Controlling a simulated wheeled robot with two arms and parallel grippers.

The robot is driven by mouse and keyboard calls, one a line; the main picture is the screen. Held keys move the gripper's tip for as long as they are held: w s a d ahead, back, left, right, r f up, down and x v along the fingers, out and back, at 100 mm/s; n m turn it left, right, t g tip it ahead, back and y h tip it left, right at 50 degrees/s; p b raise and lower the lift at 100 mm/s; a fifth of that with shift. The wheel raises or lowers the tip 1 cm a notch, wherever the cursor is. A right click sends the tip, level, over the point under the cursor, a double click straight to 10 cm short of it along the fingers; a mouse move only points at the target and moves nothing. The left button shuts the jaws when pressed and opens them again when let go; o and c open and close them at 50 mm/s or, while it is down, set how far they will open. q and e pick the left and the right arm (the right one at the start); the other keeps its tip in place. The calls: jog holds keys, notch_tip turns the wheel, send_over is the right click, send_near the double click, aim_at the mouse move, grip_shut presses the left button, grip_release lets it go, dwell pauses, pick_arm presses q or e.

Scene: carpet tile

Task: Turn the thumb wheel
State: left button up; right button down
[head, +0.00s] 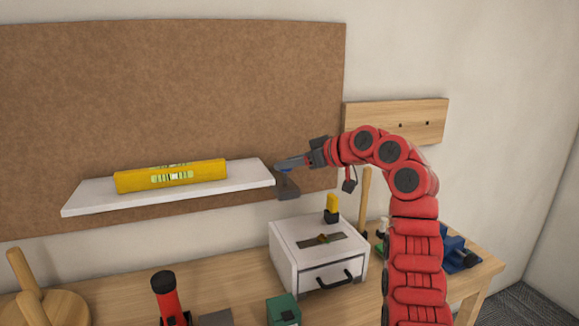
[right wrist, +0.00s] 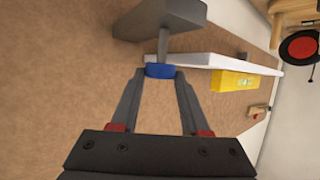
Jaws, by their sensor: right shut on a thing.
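The thumb wheel (right wrist: 160,70) is a small blue piece on a short grey stem, joined to a dark grey block (right wrist: 160,18). In the head view the dark grey block (head: 287,184) is at the right end of the white shelf, in front of the brown board. My right gripper (head: 281,166) reaches it from the right. In the right wrist view the fingertips (right wrist: 158,74) are shut on the blue wheel, one on each side. In the head view the fingers mostly hide the wheel. My left gripper is not in view.
A yellow spirit level (head: 171,184) lies on the white shelf (head: 90,201). Below, a white box with a drawer (head: 315,275), a red torch-like cylinder (head: 167,295) and a green block (head: 283,309) stand on the wooden bench (head: 240,278). A wooden rail (head: 425,122) is on the wall.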

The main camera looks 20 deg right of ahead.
jog(key=shift+w+n+g+y+p, duration=0.1)
jog(key=shift+n+g+y+p, duration=0.5)
jog(key=shift+n+g+y, duration=0.3)
jog(key=shift+f+n, duration=0.2)
jog(key=shift+n, duration=0.1)
jog(key=shift+c, duration=2)
grip_release()
jog(key=shift+r, duration=0.1)
jog(key=shift+d, duration=0.15)
jog(key=b+v, duration=0.1)
jog(key=v, duration=1.6)
jog(key=shift+d, duration=0.2)
